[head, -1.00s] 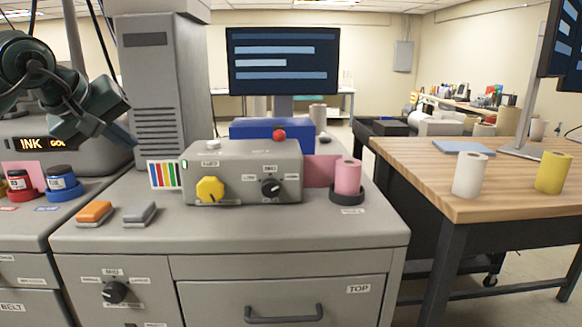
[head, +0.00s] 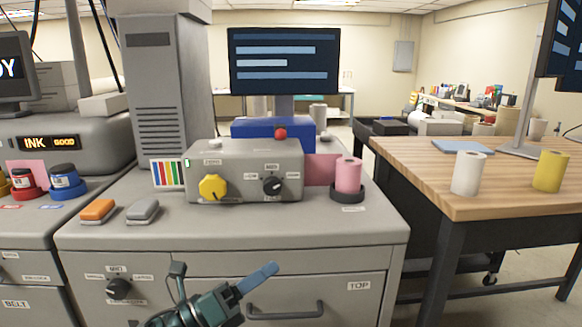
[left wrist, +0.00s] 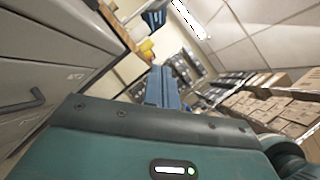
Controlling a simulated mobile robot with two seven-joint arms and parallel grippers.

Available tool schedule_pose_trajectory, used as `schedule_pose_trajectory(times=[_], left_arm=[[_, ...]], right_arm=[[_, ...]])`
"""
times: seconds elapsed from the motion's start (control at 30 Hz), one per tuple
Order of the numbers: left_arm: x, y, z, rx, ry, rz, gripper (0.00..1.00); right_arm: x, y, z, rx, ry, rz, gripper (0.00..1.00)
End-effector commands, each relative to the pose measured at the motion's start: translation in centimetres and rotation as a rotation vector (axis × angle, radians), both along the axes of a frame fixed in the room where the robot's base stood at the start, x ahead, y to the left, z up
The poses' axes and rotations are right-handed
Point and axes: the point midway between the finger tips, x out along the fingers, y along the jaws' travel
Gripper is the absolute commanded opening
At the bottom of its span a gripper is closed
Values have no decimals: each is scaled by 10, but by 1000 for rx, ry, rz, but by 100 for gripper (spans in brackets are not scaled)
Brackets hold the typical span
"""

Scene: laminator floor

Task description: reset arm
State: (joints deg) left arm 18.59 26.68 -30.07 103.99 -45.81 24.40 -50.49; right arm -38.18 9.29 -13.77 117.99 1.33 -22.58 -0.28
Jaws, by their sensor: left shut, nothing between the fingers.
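My left gripper (head: 262,276) is low in front of the grey cabinet (head: 225,235), in the lower middle of the head view. Its blue fingers are together with nothing between them, pointing up and to the right, near the drawer handle (head: 285,311). In the left wrist view the shut fingers (left wrist: 160,85) show in the middle, with the cabinet's drawer front (left wrist: 50,60) to the left. I cannot tell from the head view whether the gripper touches the drawer front. My right gripper is not in view.
On the cabinet stand a control box (head: 245,170) with a yellow knob (head: 212,188), a pink roll (head: 347,175), and an orange block (head: 97,210) beside a grey one (head: 142,210). A wooden table (head: 480,195) with rolls stands to the right. Boxes (left wrist: 290,110) show in the left wrist view.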

Motion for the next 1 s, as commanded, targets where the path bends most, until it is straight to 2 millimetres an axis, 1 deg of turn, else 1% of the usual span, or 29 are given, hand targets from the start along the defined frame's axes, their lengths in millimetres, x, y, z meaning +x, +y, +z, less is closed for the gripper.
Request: schedule_pose_trajectory(times=[0.03, 0.07, 0.1, 0.17, 0.2, 0.27, 0.3, 0.37, 0.4, 0.47, 0.5, 0.6, 0.7, 0.8, 1.0], left_arm=[[-4, 7, -22, -142, 192, 31, 0], [-5, 13, -34, -225, 300, 52, 0], [-8, 21, -52, -336, 446, 81, 0], [-14, 35, -83, -506, 662, 129, 0], [-21, 44, -105, -620, 804, 164, 0], [-35, 57, -142, -793, 1014, 226, 0], [-47, 66, -167, -913, 1151, 270, 0], [-71, 77, -204, -1087, 1340, 343, 0], [-88, 84, -226, -1194, 1450, 393, 0], [-113, 91, -254, -1339, 1589, 463, 0], [-130, 94, -270, -1425, 1666, 506, 0], [-165, 100, -299, -1596, 1807, 600, 0], [-187, 102, -314, -1699, 1882, 658, 0], [-196, 103, -319, -1742, 1911, 682, 0], [-197, 103, -320, -1745, 1915, 685, 0]], right_arm=[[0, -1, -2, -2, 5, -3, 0], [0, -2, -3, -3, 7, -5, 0], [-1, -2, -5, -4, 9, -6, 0], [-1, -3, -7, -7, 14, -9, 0], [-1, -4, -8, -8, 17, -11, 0], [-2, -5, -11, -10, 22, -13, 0], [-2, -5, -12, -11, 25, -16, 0], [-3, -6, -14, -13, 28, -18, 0], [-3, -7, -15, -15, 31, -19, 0], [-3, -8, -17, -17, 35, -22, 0], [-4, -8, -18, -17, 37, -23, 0], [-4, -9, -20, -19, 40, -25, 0], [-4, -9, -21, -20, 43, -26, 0], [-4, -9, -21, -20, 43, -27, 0], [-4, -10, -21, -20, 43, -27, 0]])
